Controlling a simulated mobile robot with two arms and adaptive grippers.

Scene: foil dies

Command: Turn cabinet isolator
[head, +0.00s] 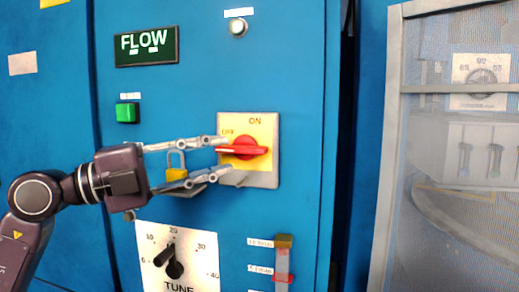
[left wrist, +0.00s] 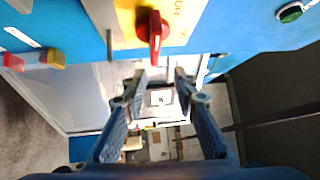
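The cabinet isolator is a red rotary handle (head: 243,149) on a yellow plate (head: 268,130) with a grey border, on the blue cabinet front. The handle lies level in the head view, below the ON mark and the smaller OFF mark at upper left. My left gripper (head: 222,156) reaches in from the left, one finger above and one below the handle's left end. In the left wrist view, the red handle (left wrist: 154,38) points toward the gap between the open fingers (left wrist: 158,78). A clear gap shows there; contact cannot be told. My right gripper is not in view.
A brass padlock (head: 176,173) shows between my left fingers. A green button (head: 127,112), FLOW display (head: 146,46) and TUNE dial (head: 174,262) are on the same panel. A red-and-tan slider (head: 283,260) is below the isolator. A mesh-fronted cabinet (head: 392,150) stands at right.

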